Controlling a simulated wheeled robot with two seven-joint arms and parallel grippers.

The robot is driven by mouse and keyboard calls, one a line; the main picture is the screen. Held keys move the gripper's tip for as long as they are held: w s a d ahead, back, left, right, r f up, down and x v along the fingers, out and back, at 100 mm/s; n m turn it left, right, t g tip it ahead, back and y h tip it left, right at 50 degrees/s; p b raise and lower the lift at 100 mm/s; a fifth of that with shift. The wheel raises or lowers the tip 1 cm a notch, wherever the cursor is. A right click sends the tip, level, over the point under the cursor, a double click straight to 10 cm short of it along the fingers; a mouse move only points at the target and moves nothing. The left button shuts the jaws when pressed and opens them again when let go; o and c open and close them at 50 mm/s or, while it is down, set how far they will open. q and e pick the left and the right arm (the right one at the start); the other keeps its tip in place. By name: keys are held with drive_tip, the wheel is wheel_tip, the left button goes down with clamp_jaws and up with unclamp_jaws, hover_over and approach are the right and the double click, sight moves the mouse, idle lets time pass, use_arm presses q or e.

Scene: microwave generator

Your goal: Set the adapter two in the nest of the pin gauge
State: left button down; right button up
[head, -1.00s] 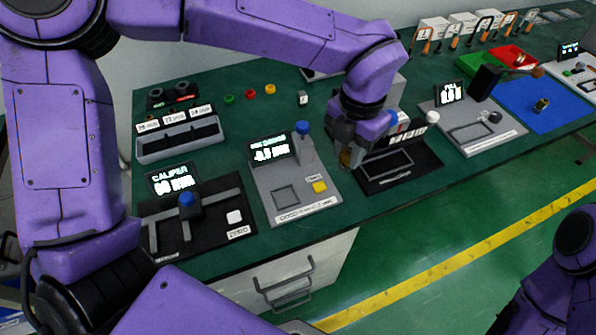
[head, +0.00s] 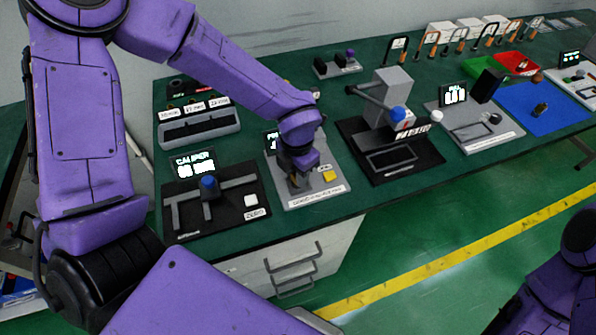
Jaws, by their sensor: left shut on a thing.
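The pin gauge (head: 280,190) is a grey plate on the green bench, with a small display at its back, partly covered by my arm, and a yellow button at its right front. My left gripper (head: 297,186) points down over the nest area of this plate. It is shut on a small piece, the adapter two, which is mostly hidden by the fingers and wrist. The nest is covered by the gripper, so I cannot tell whether the piece touches it. My right gripper is out of view.
The caliper station (head: 210,195) stands to the left, and a black-based press (head: 390,150) stands close on the right. A slotted grey rack (head: 198,128) is behind.

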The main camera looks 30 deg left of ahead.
use_arm(q)
drive_tip(key=shift+w+f, duration=0.1)
drive_tip(key=c, duration=0.9)
unclamp_jaws()
drive_tip(key=shift+w, duration=0.1)
wheel_tip(320, 180, up, 12)
drive_tip(key=shift+r, duration=0.1)
